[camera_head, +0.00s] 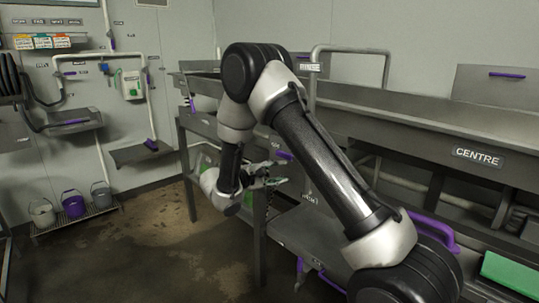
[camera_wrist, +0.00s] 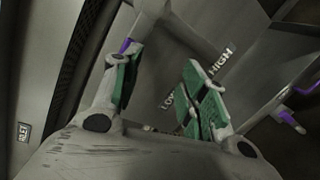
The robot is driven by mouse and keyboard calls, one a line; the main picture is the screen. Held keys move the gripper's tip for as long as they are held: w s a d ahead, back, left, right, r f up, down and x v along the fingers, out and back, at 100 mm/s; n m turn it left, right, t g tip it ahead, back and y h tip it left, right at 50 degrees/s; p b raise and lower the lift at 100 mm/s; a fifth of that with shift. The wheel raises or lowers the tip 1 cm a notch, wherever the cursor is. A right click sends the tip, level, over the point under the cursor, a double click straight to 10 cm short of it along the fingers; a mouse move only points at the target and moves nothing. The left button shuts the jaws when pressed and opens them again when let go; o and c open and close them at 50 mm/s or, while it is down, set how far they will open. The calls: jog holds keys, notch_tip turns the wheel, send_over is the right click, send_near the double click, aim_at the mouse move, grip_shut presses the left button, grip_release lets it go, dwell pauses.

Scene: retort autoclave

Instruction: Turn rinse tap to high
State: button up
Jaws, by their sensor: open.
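My gripper (camera_head: 268,172) is open beside the front of the steel sink bench, below the small RINSE sign (camera_head: 310,67). In the wrist view its two green-padded fingers (camera_wrist: 163,72) stand apart with nothing visibly held. Between and beyond them is a grey panel with the markings LOW (camera_wrist: 167,101) and HIGH (camera_wrist: 222,60). A purple piece (camera_wrist: 125,45) shows by the left finger's tip. A purple-ended lever (camera_wrist: 288,118) lies to the right of the right finger. I cannot tell which of these is the rinse tap's handle. A purple handle (camera_head: 284,155) shows just above the gripper in the head view.
The long steel trough with the CENTRE sign (camera_head: 479,157) runs along the right. Bench legs (camera_head: 260,235) stand close to my gripper. Several buckets, one purple (camera_head: 73,204), sit on a low rack at left. The wet floor (camera_head: 160,245) in between is clear.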

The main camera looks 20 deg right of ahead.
notch_tip(320, 180, up, 3)
jog(key=w+a+m+t, duration=0.1)
jog(key=w+a+t, duration=0.1)
jog(key=w, duration=0.1)
jog(key=shift+m+h, duration=0.4)
jog(key=shift+m, duration=0.2)
jog(key=x, duration=0.7)
jog(key=shift+s+d+r, duration=0.1)
jog(key=shift+d+r, duration=0.1)
jog(key=shift+d, duration=0.1)
grip_shut()
